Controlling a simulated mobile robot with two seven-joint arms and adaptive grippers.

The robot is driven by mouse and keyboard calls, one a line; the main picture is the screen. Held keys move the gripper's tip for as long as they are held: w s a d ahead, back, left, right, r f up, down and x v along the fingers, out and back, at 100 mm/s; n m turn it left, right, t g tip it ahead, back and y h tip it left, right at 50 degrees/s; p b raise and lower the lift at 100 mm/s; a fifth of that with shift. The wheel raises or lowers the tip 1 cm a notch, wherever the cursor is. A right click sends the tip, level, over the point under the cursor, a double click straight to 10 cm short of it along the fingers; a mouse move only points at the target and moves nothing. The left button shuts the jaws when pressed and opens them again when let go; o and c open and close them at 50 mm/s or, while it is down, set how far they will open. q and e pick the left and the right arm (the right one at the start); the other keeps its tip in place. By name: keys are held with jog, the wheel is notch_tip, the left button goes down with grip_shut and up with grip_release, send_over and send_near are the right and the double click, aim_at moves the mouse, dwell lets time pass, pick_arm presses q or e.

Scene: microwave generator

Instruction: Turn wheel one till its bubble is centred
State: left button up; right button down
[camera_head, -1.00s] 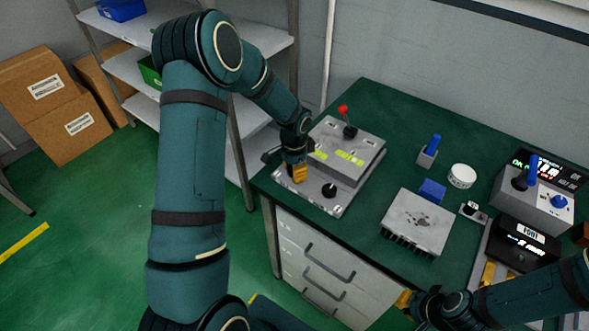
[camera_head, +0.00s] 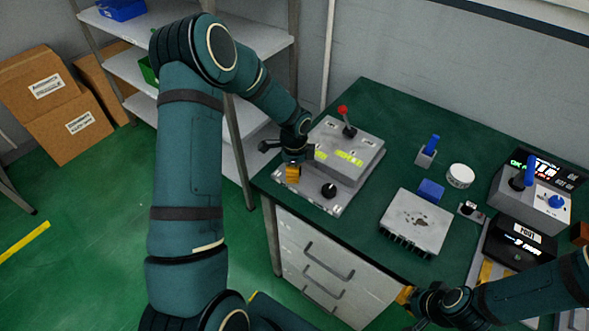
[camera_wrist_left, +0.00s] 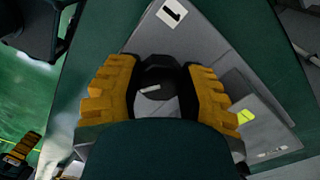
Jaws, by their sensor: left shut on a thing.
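The grey levelling device (camera_head: 348,145) stands on the near left corner of the green bench, with a red-topped lever. Its yellow-green bubble vials (camera_head: 348,158) show on top; the bubbles are too small to read. My left gripper (camera_head: 292,174) is low over the device's near left corner. In the left wrist view its yellow fingers are on both sides of wheel one (camera_wrist_left: 153,88), a black knob with a white mark, beside the label "1" (camera_wrist_left: 172,14). The gripper is shut on it. A second black knob (camera_head: 329,190) is free. My right gripper (camera_head: 405,296) is at the bench's front edge, its fingers partly hidden.
A finned grey block (camera_head: 417,222), a blue-handled switch (camera_head: 428,150) and a white round tub (camera_head: 461,176) stand to the right. Boxes with lit displays (camera_head: 515,240) are farther right. A shelf rack (camera_head: 255,45) stands behind my left arm.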

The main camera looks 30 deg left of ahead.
pick_arm(q)
jog(key=shift+s+f, duration=0.1)
jog(key=shift+s, duration=0.05)
jog(key=o, duration=0.9)
jog(key=shift+a, duration=0.1)
jog(key=shift+r, duration=0.4)
notch_tip(320, 180, up, 11)
jog(key=shift+r, duration=0.15)
